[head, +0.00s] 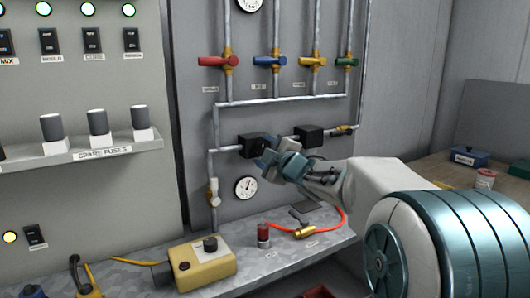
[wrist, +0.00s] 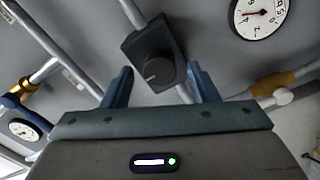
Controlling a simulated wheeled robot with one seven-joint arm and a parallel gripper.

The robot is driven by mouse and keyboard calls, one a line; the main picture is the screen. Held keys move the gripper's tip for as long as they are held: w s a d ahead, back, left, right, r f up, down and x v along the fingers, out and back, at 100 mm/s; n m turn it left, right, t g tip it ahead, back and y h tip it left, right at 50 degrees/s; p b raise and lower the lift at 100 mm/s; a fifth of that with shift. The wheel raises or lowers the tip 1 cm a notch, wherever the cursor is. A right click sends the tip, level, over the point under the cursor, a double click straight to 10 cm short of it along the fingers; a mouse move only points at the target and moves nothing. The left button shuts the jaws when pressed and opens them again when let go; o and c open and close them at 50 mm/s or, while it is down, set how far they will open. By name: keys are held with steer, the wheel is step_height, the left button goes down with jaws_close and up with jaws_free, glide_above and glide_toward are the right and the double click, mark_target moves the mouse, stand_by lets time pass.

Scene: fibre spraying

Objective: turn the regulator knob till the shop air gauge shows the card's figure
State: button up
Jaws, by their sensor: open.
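The regulator is a black box (head: 251,145) on a grey pipe. In the wrist view its round dark knob (wrist: 158,71) carries a pale pointer line. My gripper (head: 272,155) is open in front of the box; in the wrist view its two blue fingers (wrist: 160,84) stand on either side of the knob. I cannot tell whether they touch it. A white round gauge (head: 246,187) hangs just below the regulator. I cannot make out the card.
A second black box (head: 309,135) sits on the pipe to the right. Coloured valves (head: 277,61) line the pipes above. The shelf below holds a yellow box (head: 203,263) with a black knob, a red-capped item (head: 263,234) and an orange hose (head: 343,222).

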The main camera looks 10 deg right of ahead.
steer(key=v, duration=1.3)
steer(key=shift+s+p, duration=0.35)
steer(key=shift+p, duration=0.1)
steer(key=shift+d, duration=0.15)
steer(key=s+d+f+m+g+h+p, duration=0.1)
steer(key=s+f+m+g+h+p, duration=0.35)
steer(key=s+m, duration=0.3)
steer(key=s+f+m+g+h+p, duration=0.35)
steer(key=s+m+g+p, duration=0.2)
steer(key=m, duration=0.25)
steer(key=s+a+f+g+y+p, duration=0.1)
steer(key=s+a+g, duration=0.1)
steer(key=s, duration=0.3)
steer(key=s+a+f+m+g+y+p, duration=0.1)
steer(key=s+a+f+g, duration=0.1)
steer(key=s, duration=0.3)
steer(key=shift+a, duration=0.75)
steer(key=shift+w, duration=0.1)
stand_by(2.7)
